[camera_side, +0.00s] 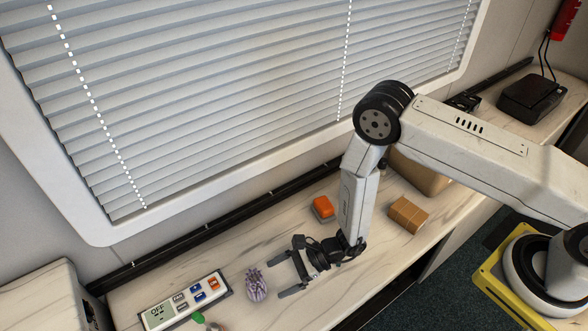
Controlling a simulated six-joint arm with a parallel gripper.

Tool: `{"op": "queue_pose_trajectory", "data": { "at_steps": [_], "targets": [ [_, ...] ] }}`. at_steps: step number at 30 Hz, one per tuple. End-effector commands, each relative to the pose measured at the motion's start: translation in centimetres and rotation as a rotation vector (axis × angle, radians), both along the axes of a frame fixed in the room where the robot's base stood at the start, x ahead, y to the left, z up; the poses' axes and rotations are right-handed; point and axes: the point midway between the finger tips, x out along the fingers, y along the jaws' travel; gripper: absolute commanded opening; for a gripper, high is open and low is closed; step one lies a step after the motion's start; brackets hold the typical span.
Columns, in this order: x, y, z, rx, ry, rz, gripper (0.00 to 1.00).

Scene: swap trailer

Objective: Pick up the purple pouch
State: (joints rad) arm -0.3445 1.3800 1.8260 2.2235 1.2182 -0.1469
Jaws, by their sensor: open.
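The purple pouch (257,285) is a small, crinkled, pale purple thing lying on the light marbled counter. My gripper (287,271) is open, its two dark fingers pointing left towards the pouch. The fingertips are just right of the pouch, with nothing between them. I cannot tell from this view whether a fingertip touches the pouch or how high the fingers are above the counter.
A panel marked OFF (185,299) lies left of the pouch, with a green-topped object (198,318) in front. An orange block (323,208) and a brown box (408,215) stand behind my gripper. The window blinds (200,90) rise behind the counter (345,290).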

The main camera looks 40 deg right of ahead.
Motion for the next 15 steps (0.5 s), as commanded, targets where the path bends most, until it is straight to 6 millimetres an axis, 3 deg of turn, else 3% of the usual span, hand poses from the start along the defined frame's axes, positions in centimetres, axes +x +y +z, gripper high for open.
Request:
{"op": "queue_pose_trajectory", "data": {
  "at_steps": [6, 15],
  "targets": [
    [0.4, 1.5, -0.6, 0.001, 0.0, 0.002, 1.0],
    [0.5, 1.9, -0.8, 0.0, 0.0, 0.002, 1.0]
  ]
}}
